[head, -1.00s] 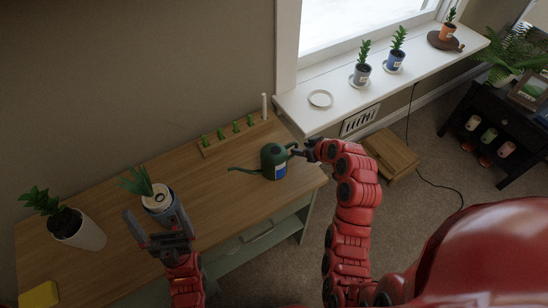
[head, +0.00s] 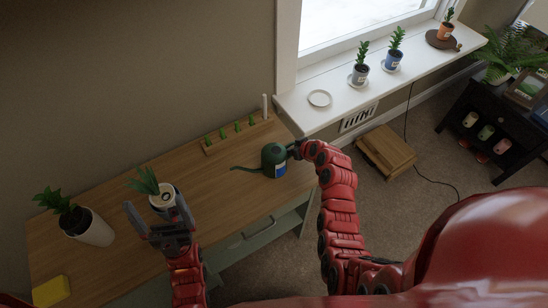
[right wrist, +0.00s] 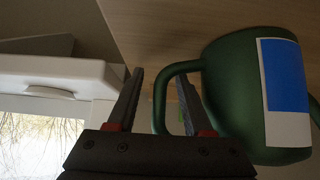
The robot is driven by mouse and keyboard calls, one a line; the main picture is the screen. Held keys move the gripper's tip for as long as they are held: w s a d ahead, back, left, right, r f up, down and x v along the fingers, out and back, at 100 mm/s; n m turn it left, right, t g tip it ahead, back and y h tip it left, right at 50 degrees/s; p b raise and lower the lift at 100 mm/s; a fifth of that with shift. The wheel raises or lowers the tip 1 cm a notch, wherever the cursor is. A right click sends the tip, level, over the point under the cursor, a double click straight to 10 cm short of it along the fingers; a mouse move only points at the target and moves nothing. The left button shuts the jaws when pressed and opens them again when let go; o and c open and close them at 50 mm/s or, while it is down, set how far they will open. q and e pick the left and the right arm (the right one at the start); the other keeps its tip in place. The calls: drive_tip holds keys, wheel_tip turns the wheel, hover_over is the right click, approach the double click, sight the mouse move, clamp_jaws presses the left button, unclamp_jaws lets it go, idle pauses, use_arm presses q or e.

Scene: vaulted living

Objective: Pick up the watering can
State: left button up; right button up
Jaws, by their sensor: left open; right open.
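The green watering can (head: 270,153) stands on the wooden table, its thin spout pointing left and its handle on the right. In the right wrist view the can (right wrist: 235,75) fills the right side, with a blue and white label. My right gripper (head: 294,151) is at the handle; in its wrist view the open gripper (right wrist: 160,92) has the green handle (right wrist: 160,92) between its two fingers, not clamped. My left gripper (head: 160,216) is open, in front of a potted plant at the left part of the table.
The wooden table (head: 225,183) also bears a white pot (head: 95,230) with a plant, a yellow block (head: 50,291) and a rack of small green items (head: 236,133). A potted plant (head: 160,197) shows beyond my left fingers. The white window sill (head: 340,112) rises behind the can's right side.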

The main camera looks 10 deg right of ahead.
clamp_jaws()
idle(0.3)
drive_tip(key=shift+w, duration=0.1)
idle(1.1)
